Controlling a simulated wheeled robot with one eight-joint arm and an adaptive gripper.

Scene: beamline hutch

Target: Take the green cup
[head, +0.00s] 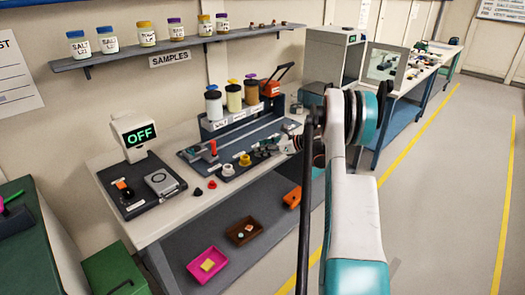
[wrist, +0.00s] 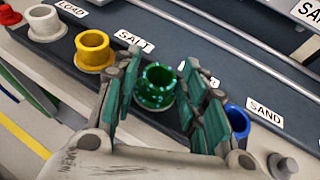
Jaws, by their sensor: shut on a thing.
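The green cup (wrist: 157,84) is speckled, with a round open mouth, and shows upright between my fingers in the wrist view. My gripper (wrist: 162,72) is shut on it, one finger on each side. The cup's lower part is partly hidden, and I cannot tell whether its base touches the dark tray (wrist: 152,22). In the head view my gripper (head: 278,148) is over the tray on the bench, and the green cup is too small and covered to make out.
A yellow cup (wrist: 95,50) and a white cup (wrist: 45,22) stand left of my gripper. A blue cup (wrist: 237,120) is close on the right. Tall jars (head: 234,97) stand behind on a rack. A scale reading OFF (head: 140,133) is at the left.

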